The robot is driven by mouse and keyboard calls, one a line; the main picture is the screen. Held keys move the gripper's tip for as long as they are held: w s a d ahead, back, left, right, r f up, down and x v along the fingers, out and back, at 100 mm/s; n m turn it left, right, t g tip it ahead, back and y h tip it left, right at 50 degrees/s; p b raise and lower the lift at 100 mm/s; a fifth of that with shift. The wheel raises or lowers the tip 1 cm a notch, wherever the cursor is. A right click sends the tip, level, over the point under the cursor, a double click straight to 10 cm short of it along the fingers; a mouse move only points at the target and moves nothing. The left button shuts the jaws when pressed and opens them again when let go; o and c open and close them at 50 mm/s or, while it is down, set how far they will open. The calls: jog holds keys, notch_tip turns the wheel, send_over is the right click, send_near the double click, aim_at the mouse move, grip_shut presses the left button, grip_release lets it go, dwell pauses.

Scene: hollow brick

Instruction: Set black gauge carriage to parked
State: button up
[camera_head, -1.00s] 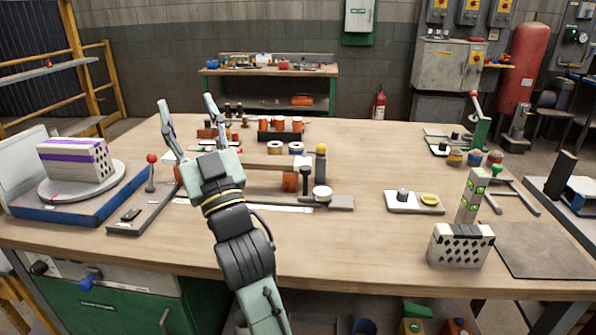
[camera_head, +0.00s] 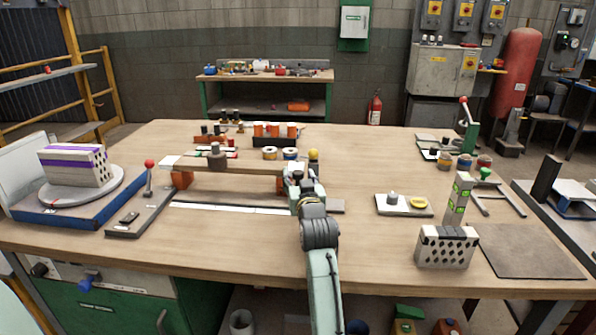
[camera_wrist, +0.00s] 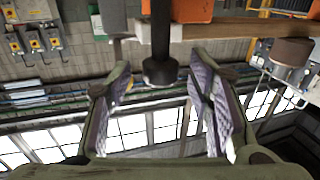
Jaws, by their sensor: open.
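A wooden beam with a pale left end (camera_head: 238,166) lies on orange supports (camera_head: 182,179) at mid-table. A dark round knob (camera_head: 217,153) stands on it and appears brown at the right of the wrist view (camera_wrist: 292,50). My gripper (camera_head: 298,174) is open at the beam's right end and hides part of that end. In the wrist view, a black knob on a short stem (camera_wrist: 160,68) shows between my open fingers (camera_wrist: 161,80); I see no clear contact. Which knob belongs to the black gauge carriage, I cannot tell for sure.
A long white strip (camera_head: 230,208) lies in front of the beam. A red-knobbed lever (camera_head: 149,175) and a blue-edged turntable stand (camera_head: 75,212) are at left. The front middle is clear.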

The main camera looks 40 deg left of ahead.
jog(key=shift+x, duration=0.95)
grip_shut()
